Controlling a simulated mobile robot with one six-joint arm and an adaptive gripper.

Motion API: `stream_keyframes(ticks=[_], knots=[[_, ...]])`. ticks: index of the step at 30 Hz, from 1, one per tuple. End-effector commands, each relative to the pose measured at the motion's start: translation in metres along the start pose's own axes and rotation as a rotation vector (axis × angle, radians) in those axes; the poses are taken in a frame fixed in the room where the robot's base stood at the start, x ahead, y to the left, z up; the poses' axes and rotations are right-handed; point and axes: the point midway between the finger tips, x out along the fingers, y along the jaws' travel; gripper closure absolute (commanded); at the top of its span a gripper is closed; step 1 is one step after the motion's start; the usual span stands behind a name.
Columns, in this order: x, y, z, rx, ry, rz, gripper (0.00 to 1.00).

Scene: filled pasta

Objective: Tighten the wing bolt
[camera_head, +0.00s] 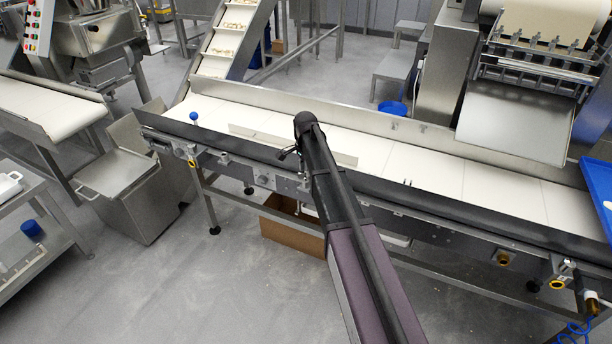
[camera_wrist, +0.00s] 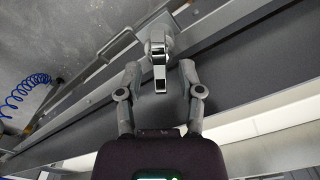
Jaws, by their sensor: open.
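The wing bolt (camera_wrist: 158,52) is a shiny metal piece with a flat lobe, on a round grey mount (camera_wrist: 161,27) at the top middle of the wrist view. My gripper (camera_wrist: 160,70) is open, with one finger on each side of the bolt's near end. A gap shows between the bolt and each finger, and no contact is visible. In the head view, my arm reaches over the conveyor's front side, and its dark end hides most of my gripper. I cannot make out the wing bolt there.
The conveyor (camera_head: 400,160) has a white belt and a long dark front rail (camera_head: 440,206). A thin metal guide (camera_head: 285,143) lies across the belt. A cardboard box (camera_head: 285,233) sits beneath. A blue coiled hose (camera_wrist: 25,92) hangs at the left. Grey floor (camera_head: 200,290) is clear in front.

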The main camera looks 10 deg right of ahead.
Motion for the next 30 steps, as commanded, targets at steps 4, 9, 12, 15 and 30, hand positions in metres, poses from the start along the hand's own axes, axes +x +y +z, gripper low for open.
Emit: stream_keyframes(ticks=[4,9,12,15,30], knots=[[0.0000,0.0001,-0.0001,0.000,0.000,0.000,0.72],[0.0000,0.0001,-0.0001,0.000,0.000,0.000,1.00],[0.0000,0.0002,-0.0001,0.000,0.000,0.000,1.00],[0.0000,0.0001,0.0000,0.007,0.000,0.000,1.00],[0.0004,0.0002,0.0001,0.324,0.000,0.000,1.00]])
